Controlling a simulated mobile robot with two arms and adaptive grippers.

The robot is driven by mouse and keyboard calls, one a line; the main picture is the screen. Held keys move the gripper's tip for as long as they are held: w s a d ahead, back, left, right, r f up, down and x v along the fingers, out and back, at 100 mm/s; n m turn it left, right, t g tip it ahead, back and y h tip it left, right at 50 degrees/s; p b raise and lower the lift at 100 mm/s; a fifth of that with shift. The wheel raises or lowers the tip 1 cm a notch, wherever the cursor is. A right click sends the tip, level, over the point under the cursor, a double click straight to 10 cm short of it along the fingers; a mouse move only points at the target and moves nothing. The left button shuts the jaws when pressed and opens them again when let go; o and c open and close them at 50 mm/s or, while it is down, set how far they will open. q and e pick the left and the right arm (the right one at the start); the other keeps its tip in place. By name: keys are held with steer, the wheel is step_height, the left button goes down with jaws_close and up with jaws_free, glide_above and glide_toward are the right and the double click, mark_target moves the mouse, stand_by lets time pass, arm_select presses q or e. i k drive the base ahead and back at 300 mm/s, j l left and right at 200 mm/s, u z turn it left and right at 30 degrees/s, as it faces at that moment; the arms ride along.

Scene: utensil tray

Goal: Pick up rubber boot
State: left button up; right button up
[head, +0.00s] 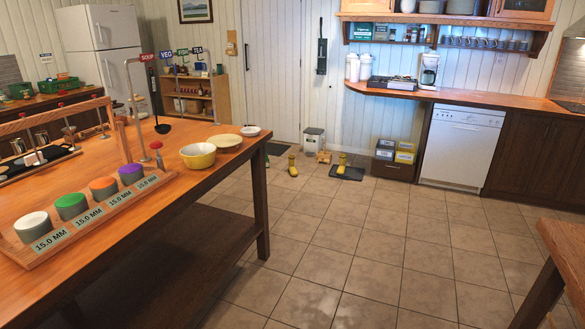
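Two small yellow things that look like rubber boots are on the tiled floor near the back wall, far from me. The left yellow boot (292,166) is on bare tile. The right yellow boot (341,163) is at a dark flat mat or tray (352,173), and seems to stand on it. Both are too small for me to make out their details. Neither of my grippers shows in the head view.
A long wooden table (190,186) with a yellow bowl (198,156) and a rack of coloured pucks fills the left. Another table's corner (565,245) juts in at right. Drawer boxes (393,160) and a dishwasher (461,146) line the back. The tiled floor (370,245) between is clear.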

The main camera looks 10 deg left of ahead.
mark_target(292, 171)
steer(key=i+z, duration=0.15)
steer(key=i, duration=1.1)
steer(key=i+j+z, duration=0.15)
steer(key=i, duration=1.1)
steer(key=i+u, duration=0.1)
steer(key=i, duration=0.75)
steer(key=i+l, duration=0.1)
steer(key=i, duration=0.8)
steer(key=i+j+u, duration=0.2)
steer(key=i+u, duration=0.55)
steer(key=i, duration=0.2)
steer(key=i+u, duration=0.4)
steer(key=i+l+u, duration=0.35)
steer(key=i, duration=0.15)
steer(key=i+j+u, duration=0.2)
steer(key=i+u, duration=0.15)
steer(key=i, duration=0.5)
steer(key=i+u, duration=0.3)
steer(key=i, duration=0.55)
